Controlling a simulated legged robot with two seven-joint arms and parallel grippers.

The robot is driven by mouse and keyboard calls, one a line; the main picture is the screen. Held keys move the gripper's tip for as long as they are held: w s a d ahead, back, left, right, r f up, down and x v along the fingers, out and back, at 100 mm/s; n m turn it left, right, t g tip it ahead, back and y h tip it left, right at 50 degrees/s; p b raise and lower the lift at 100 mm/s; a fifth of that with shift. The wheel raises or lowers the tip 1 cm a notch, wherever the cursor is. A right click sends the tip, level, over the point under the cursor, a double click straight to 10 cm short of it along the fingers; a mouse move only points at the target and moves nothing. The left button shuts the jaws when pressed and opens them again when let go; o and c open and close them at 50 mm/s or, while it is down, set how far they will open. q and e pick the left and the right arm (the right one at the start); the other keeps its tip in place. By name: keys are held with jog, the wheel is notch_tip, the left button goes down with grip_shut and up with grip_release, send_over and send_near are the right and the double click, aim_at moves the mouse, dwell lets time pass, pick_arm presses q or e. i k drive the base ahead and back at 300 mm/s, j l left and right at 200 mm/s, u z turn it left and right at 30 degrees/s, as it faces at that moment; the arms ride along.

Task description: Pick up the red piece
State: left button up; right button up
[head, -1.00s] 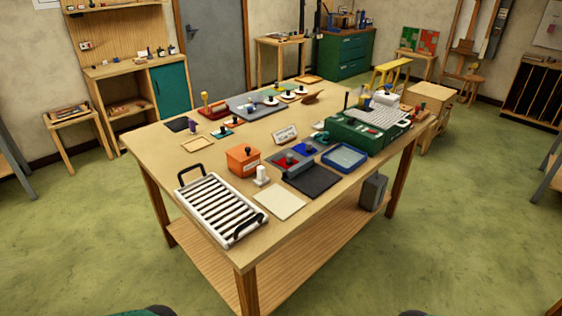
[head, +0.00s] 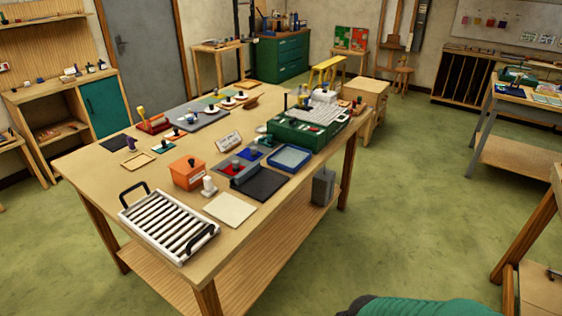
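Neither of my grippers is in view. Only a teal and dark part of my own body shows at the bottom right edge.
A white slatted rack (head: 168,225) stands at the table's front corner. An orange box (head: 187,173), a white knobbed item (head: 209,187) and a pale sheet (head: 230,209) are near the red piece. A green machine (head: 300,130) stands behind. Green floor is open right of the table.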

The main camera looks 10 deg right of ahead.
aim_at(230, 164)
jog(key=i+l+u, duration=0.15)
jog(key=u, duration=0.3)
jog(key=l+u, duration=0.3)
jog(key=u, duration=0.15)
jog(key=i+l+u, duration=0.1)
jog(key=l+u, duration=0.5)
jog(key=u, duration=0.25)
